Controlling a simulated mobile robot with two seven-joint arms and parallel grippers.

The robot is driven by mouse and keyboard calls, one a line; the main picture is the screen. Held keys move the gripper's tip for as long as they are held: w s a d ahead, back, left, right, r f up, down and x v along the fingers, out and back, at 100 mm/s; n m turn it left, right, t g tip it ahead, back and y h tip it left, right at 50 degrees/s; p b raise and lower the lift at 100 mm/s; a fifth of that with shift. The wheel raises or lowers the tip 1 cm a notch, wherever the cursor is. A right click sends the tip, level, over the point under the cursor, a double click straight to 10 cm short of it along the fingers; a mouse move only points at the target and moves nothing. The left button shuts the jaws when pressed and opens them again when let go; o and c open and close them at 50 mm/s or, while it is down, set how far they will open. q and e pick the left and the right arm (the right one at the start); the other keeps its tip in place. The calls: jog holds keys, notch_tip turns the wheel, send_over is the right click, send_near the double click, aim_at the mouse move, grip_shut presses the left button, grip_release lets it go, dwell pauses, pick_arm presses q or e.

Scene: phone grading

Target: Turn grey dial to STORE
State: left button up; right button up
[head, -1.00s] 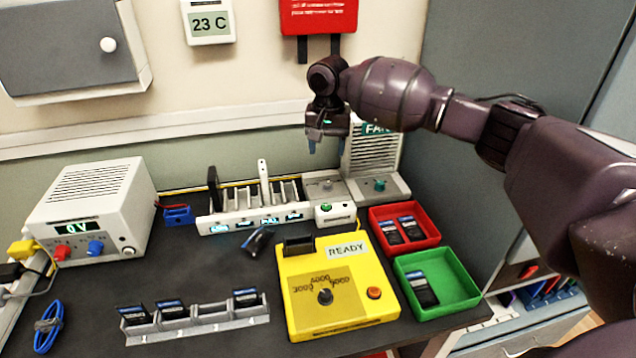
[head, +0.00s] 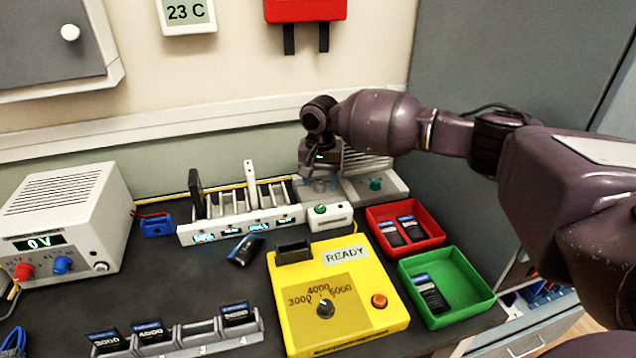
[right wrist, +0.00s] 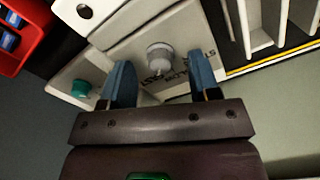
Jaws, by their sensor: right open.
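The grey dial (right wrist: 160,57) is a round knob on a pale panel (right wrist: 128,50) in the right wrist view. Dark lettering beside it is partly hidden and I cannot read a setting. My right gripper (right wrist: 161,76) is open, its two blue fingers on either side of the dial with a gap to each. In the head view the dial (head: 320,186) is small, just below my right gripper (head: 321,176), on the grey unit at the back. The dial's pointer direction is not clear. My left gripper is out of view.
A teal knob (head: 376,184) sits right of the dial on the same unit. A white rack (head: 240,229) with upright slots stands close on the left. Red (head: 436,236) and green (head: 489,297) trays and a yellow tester (head: 290,330) are in front.

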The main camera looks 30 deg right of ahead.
jog(key=shift+f, duration=0.55)
